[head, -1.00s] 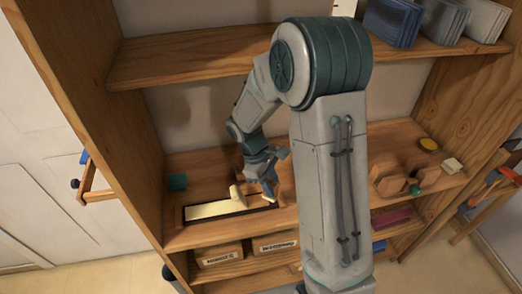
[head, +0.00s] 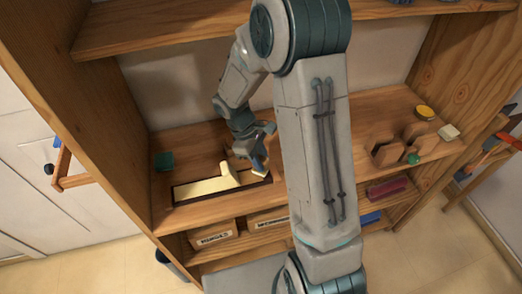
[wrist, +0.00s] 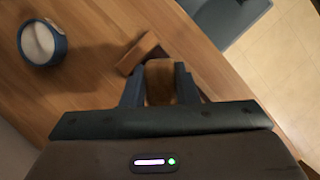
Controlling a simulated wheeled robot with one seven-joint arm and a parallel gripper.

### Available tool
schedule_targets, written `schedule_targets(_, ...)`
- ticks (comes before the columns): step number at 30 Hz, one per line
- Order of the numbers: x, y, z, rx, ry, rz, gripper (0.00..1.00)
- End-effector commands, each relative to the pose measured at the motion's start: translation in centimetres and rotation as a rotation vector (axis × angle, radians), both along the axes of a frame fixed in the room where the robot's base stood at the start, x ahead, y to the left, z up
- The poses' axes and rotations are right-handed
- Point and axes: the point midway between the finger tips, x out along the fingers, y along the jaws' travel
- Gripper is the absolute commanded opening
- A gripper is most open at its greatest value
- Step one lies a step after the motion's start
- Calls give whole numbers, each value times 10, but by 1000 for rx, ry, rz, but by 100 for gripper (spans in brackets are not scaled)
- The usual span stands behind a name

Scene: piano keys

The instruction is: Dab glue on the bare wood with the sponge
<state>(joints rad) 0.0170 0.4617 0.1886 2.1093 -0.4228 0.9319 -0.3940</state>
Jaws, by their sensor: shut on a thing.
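My gripper (wrist: 160,82) is shut on a small brown block (wrist: 160,78), which looks like the sponge. A blue round pot (wrist: 42,43) with pale content, probably the glue, stands on the wood to the left in the wrist view. A brown wooden piece (wrist: 138,53) lies just beyond the held block; I cannot tell whether they touch. In the head view my gripper (head: 258,150) is low over the middle shelf, just behind the right end of a cream key-like strip (head: 205,187) with a small raised piece (head: 229,174). The bare wood cannot be made out clearly.
The strip lies in a dark-edged tray (head: 188,198). Brown hexagonal blocks (head: 388,150), a green ball (head: 413,158) and a yellow round item (head: 424,112) are on the right. A shelf board (head: 160,33) hangs above.

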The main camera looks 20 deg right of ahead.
Motion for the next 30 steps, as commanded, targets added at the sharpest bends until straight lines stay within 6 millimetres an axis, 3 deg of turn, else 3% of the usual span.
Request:
schedule_targets(7,0,0,-29,-1,2,1,9)
schedule_targets(19,1,31,-27,0,0,-14,9)
schedule_targets(30,0,1,-27,0,0,-1,9)
